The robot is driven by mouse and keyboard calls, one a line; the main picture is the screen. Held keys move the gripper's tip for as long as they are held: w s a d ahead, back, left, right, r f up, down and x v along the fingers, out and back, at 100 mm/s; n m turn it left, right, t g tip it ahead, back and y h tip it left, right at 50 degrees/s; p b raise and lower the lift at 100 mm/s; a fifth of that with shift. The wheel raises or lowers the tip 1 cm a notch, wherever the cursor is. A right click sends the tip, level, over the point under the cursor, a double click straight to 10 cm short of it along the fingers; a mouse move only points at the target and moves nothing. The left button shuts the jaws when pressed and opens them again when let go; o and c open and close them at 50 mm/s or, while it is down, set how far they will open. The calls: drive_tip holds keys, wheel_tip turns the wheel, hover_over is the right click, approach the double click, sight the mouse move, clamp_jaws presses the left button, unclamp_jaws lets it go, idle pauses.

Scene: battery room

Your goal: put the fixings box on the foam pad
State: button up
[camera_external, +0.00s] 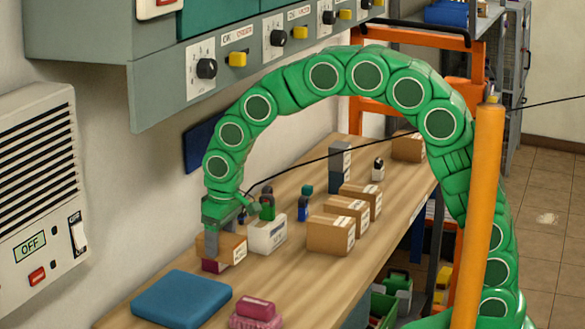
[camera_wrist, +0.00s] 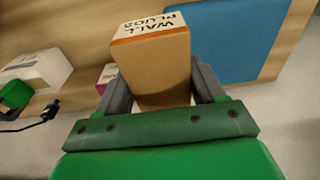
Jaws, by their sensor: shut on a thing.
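The fixings box, a brown carton (camera_external: 232,248) with a white "WALL PLUGS" label, is between the fingers of my gripper (camera_external: 222,225). In the wrist view the box (camera_wrist: 152,68) fills the space between the two grey fingers of my gripper (camera_wrist: 160,95), which are shut on its sides. The foam pad, a flat blue slab (camera_external: 182,298), lies on the bench in front of the gripper, lower left in the external view. In the wrist view the pad (camera_wrist: 235,38) is at the upper right, apart from the box. Nothing lies on the pad.
A magenta box (camera_external: 213,266) shows just below the held box. A white box (camera_external: 266,236) stands close to its right. A pink block on a pink cloth (camera_external: 256,314) is right of the pad. Several brown cartons (camera_external: 331,234) stand farther back. A wall panel (camera_external: 215,80) overhangs the bench.

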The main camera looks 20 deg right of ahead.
hover_over(178, 292)
drive_tip(key=f, duration=0.2)
drive_tip(key=shift+s+d+f, duration=0.2)
drive_tip(key=shift+d+f, duration=0.1)
drive_tip(key=shift+a+f, duration=0.1)
drive_tip(key=shift+f, duration=1.4)
drive_tip(key=o, duration=1.3)
drive_tip(key=shift+f, duration=0.15)
drive_tip(key=shift+s+d+r, duration=0.1)
drive_tip(key=shift+r, duration=1)
drive_tip(key=shift+s+d+r, duration=0.1)
drive_tip(key=shift+r, duration=0.95)
